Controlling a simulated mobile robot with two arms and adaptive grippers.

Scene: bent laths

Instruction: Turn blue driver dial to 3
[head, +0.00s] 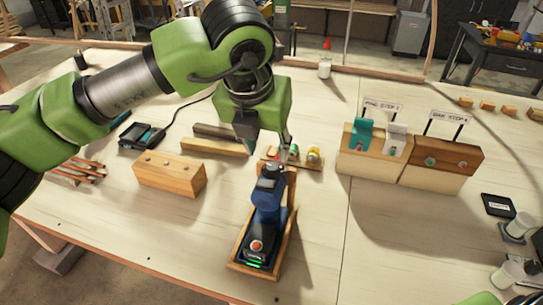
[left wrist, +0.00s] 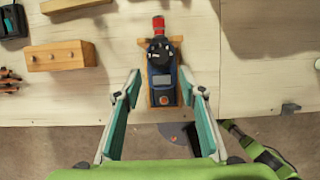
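The blue driver (head: 268,193) lies in a wooden cradle (head: 286,235), with a dark base carrying an orange round part and a green light strip nearest me. In the left wrist view the driver (left wrist: 161,83) shows a grey display, a dark round top and a red part beyond it. I cannot make out dial numbers. My left gripper (head: 265,143) is over the far end of the driver, pointing down. In the left wrist view its two teal-padded fingers (left wrist: 160,76) are wide apart, one each side of the driver, with nothing between them gripped. My right gripper is not clearly visible.
A wooden block with pegs (head: 169,174) and a dark device with a cable (head: 140,136) are to the left. Two wooden stop blocks (head: 432,160) with signs stand right. Small coloured parts (head: 313,154) sit beyond the driver.

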